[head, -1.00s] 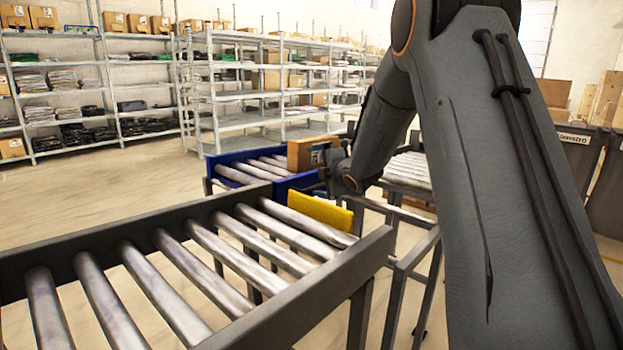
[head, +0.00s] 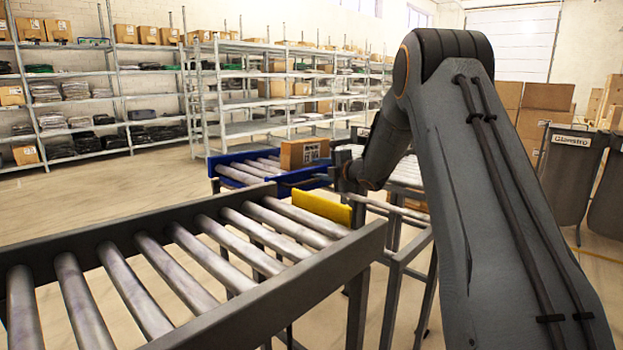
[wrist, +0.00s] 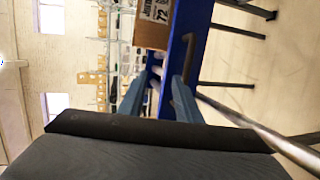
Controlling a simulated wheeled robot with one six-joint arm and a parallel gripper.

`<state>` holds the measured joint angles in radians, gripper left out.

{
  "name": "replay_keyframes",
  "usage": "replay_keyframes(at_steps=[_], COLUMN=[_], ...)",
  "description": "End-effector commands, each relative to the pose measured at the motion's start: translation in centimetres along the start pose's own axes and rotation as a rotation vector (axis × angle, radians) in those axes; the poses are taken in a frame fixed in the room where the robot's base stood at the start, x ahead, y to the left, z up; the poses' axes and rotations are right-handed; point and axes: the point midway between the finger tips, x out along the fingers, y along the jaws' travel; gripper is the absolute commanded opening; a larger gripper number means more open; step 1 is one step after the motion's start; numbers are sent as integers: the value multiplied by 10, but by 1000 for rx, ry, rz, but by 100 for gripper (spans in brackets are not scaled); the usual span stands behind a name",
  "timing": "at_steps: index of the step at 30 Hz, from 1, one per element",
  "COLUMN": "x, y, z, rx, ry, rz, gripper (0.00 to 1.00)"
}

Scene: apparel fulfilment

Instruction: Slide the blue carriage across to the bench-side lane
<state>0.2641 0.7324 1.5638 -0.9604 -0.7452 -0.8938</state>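The blue carriage (head: 226,158) stands beyond the near conveyor, with rollers between its blue side walls. A brown carton (head: 303,153) rests on its right part. My gripper (head: 341,168) is at the carriage's right end, largely hidden by my arm in the head view. In the wrist view its two fingers (wrist: 159,88) are apart, with nothing clearly held between them. The carriage's blue wall (wrist: 179,60) and the labelled carton (wrist: 155,22) show just beyond the fingertips. A dark handle-like bar (wrist: 190,48) is by the right finger; contact cannot be told.
A near roller conveyor (head: 150,218) fills the left foreground, with a yellow plate (head: 322,208) at its far end. Another roller lane (head: 408,172) lies right of the carriage, partly behind my arm. Grey bins (head: 568,175) stand at right. Open floor lies left, before the shelves.

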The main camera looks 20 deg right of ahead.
Motion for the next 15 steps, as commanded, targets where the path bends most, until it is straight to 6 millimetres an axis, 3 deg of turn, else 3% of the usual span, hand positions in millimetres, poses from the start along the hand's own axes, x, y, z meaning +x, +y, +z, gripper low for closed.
replay_keyframes(at_steps=[1,7,11,15], x=[3,3,3,16], y=[-13,-49,-60,-60], z=[7,12,12,7], rx=[1,11,16,16], ry=[40,196,238,245], rz=[0,-7,-15,-15], gripper=[31,31,31,31])
